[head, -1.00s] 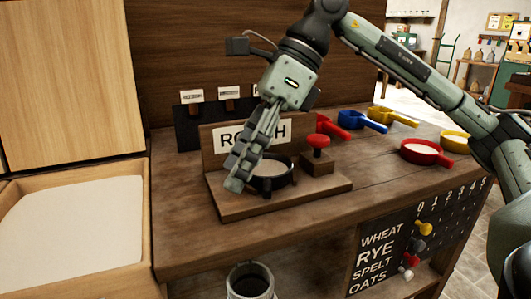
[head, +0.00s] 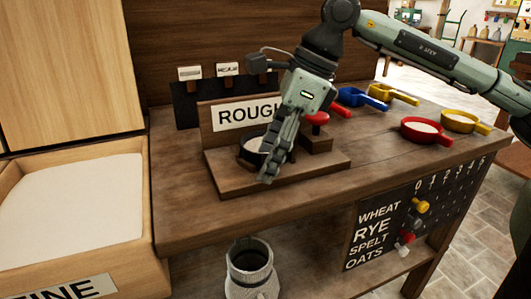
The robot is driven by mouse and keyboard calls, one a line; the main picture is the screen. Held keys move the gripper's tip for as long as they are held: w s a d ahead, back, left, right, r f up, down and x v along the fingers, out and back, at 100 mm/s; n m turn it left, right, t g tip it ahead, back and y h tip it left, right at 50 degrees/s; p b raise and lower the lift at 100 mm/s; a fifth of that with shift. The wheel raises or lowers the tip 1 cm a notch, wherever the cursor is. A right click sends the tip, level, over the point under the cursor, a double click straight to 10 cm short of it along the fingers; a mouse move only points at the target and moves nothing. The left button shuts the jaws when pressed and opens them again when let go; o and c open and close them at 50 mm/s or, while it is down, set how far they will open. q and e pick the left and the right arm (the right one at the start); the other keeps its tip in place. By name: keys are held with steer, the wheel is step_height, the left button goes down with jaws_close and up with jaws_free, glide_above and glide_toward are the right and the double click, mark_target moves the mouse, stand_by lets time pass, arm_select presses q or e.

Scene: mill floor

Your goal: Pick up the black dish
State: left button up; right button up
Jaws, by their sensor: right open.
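The black dish (head: 252,151) with pale contents sits on the wooden stand (head: 228,180) under the ROUGH sign (head: 249,112). My right gripper (head: 272,168) points down over the dish's right side, and its fingers hide that part of the dish. The gripper is open. I cannot tell whether a finger touches the dish. My left gripper is not in view.
A red knob (head: 318,118) on a block stands just right of the gripper. Blue (head: 362,98), yellow (head: 394,94) and red (head: 425,131) scoops lie farther right. A bin of pale flour (head: 75,205) is at left.

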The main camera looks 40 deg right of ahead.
steer(key=shift+c, duration=0.5)
jaws_close()
steer(key=shift+r, duration=0.1)
